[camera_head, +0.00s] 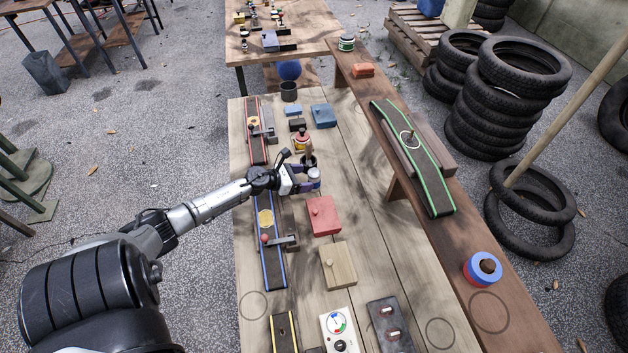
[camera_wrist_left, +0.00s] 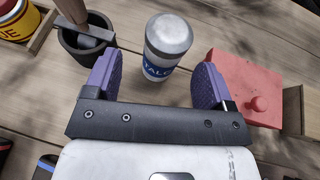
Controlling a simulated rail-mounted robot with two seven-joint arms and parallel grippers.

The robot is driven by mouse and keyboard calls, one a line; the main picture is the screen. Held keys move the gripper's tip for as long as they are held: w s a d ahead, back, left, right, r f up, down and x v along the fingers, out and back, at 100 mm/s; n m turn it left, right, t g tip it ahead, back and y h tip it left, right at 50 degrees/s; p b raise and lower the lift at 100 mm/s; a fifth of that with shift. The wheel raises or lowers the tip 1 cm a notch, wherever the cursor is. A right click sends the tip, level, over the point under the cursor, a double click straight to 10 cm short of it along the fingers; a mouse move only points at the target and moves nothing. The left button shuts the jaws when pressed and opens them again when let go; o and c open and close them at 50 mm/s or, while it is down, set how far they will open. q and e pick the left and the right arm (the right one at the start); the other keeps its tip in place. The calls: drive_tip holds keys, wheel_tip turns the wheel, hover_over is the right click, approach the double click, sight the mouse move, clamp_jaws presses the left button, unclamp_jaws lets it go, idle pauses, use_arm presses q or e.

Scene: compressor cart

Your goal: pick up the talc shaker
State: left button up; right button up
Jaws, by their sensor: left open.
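The talc shaker (camera_wrist_left: 165,50) stands upright on the wooden table in the left wrist view. It is a white cylinder with a blue label and a domed grey lid. It also shows in the head view (camera_head: 314,175). My left gripper (camera_wrist_left: 155,78) has its two purple fingers open, one on each side of the near part of the shaker. Gaps show between the shaker and both fingers. In the head view the left gripper (camera_head: 306,184) is beside the shaker and partly hides it. My right gripper is not in view.
A dark cup with a wooden-handled tool (camera_wrist_left: 88,38) stands just left of the shaker. A red knobbed box (camera_wrist_left: 245,90) lies close on the right. A yellow and red tin (camera_head: 301,143) is beyond the cup. The tyre strip with blue edges (camera_head: 272,262) lies nearer.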

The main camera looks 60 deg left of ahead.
sight(314, 177)
use_arm(q)
drive_tip(key=shift+d+x, duration=0.1)
drive_tip(key=shift+x, duration=1.05)
drive_tip(key=shift+d+x, duration=0.15)
drive_tip(key=shift+x, duration=1.05)
drive_tip(key=shift+r, duration=0.1)
drive_tip(key=shift+c, duration=0.3)
drive_tip(key=c, duration=1)
drive_tip(key=shift+r, duration=0.1)
